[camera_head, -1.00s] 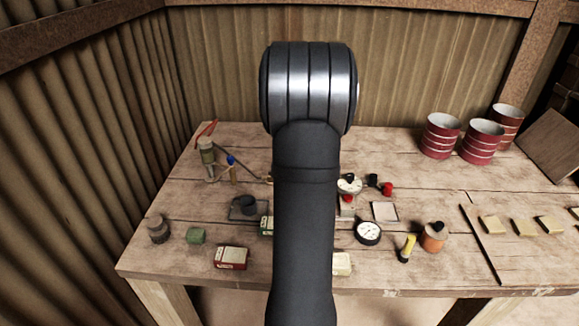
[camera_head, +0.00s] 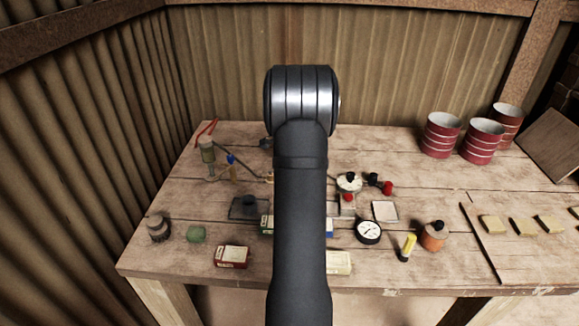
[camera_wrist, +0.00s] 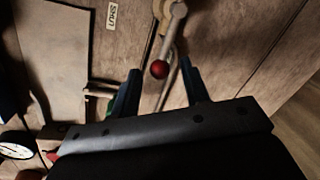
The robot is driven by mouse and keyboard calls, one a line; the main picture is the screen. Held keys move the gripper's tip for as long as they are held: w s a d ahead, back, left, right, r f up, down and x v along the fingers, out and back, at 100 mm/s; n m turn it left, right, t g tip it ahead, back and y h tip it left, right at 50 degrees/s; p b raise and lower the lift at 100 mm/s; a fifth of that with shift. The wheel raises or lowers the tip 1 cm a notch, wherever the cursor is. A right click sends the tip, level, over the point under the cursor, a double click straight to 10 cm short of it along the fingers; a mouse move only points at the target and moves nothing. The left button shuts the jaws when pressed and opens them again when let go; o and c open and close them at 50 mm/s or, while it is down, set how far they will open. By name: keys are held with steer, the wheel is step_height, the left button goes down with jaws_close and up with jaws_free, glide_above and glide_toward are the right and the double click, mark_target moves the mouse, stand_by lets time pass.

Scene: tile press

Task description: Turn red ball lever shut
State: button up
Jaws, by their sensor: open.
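The red ball (camera_wrist: 159,69) sits on the end of a metal lever (camera_wrist: 170,38) in the wrist view. The lever runs up to a pale brass-coloured fitting (camera_wrist: 166,10) at the top edge. My gripper (camera_wrist: 160,68) is open, with one dark blue finger on each side of the ball. The ball shows between the fingertips; whether either finger touches it I cannot tell. In the head view my arm hides the gripper and the red ball lever.
A white label (camera_wrist: 112,15) with unclear lettering lies left of the lever. A pale plate (camera_wrist: 55,50) and a dial gauge (camera_wrist: 15,147) are further left. In the head view, a red knob (camera_head: 388,188) and red drums (camera_head: 440,136) stand right of my arm on the wooden bench (camera_head: 420,275).

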steer(key=shift+f, duration=0.1)
jaws_close()
